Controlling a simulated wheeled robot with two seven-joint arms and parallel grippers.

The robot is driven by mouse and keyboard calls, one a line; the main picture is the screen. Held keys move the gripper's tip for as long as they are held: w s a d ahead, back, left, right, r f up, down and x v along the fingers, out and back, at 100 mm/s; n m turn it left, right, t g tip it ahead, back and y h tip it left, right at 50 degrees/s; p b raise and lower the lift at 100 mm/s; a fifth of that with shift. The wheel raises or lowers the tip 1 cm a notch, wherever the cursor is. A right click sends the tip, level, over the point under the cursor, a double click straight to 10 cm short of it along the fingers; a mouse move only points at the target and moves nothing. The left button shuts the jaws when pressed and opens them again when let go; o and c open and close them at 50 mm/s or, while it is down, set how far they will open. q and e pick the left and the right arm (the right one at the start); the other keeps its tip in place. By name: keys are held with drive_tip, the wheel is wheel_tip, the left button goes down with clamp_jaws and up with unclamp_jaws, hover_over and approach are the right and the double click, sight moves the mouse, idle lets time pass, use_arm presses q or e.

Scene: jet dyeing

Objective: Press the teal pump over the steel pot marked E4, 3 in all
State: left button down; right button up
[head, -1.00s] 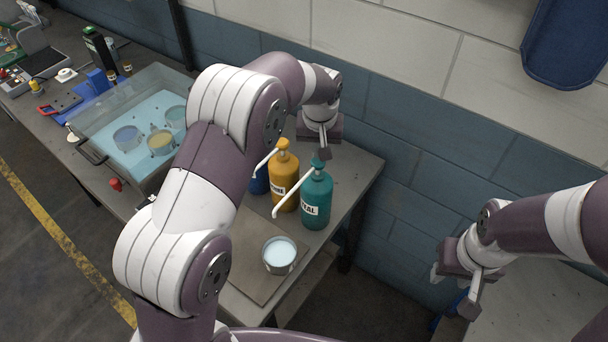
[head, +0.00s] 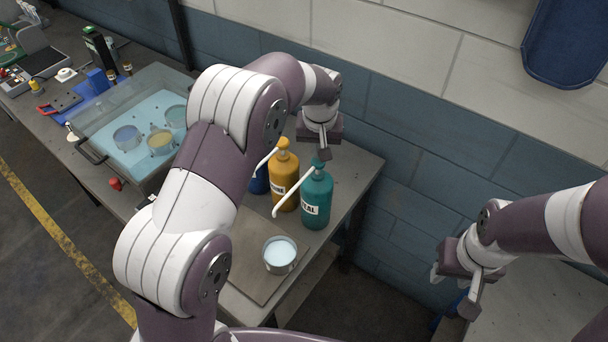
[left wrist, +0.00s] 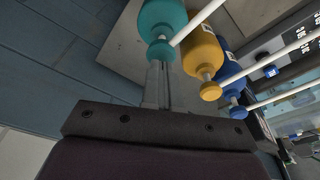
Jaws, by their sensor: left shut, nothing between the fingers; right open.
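The teal pump bottle (head: 317,203) stands upright at the right end of the bench, its white spout slanting down to the left. A steel pot (head: 279,268) with pale blue liquid sits on a board in front of it, near the spout's tip; I cannot read a mark on it. My left gripper (head: 325,156) is shut and empty, pointing down at the teal pump head. In the left wrist view its fingertips (left wrist: 157,68) are at the teal pump head (left wrist: 161,50); whether they touch is unclear. My right gripper (head: 455,290) is open and empty, away at the right.
An orange pump bottle (head: 283,184) and a blue one (head: 259,180) stand left of the teal one. A clear bath (head: 95,120) with several cups lies further left. The wall is close behind the bench.

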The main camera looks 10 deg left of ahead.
use_arm(q)
drive_tip(key=shift+s+f+b, duration=0.1)
drive_tip(key=shift+f+b, duration=0.65)
drive_tip(key=shift+f, duration=0.65)
drive_tip(key=shift+r, duration=0.1)
drive_tip(key=shift+w+p+v, duration=0.15)
drive_tip(key=shift+p+v, duration=0.4)
drive_tip(key=shift+v, duration=0.15)
drive_tip(key=shift+w+p+v, duration=0.15)
drive_tip(key=shift+p+v, duration=0.35)
drive_tip(key=shift+v, duration=0.15)
drive_tip(key=shift+w+r, duration=0.1)
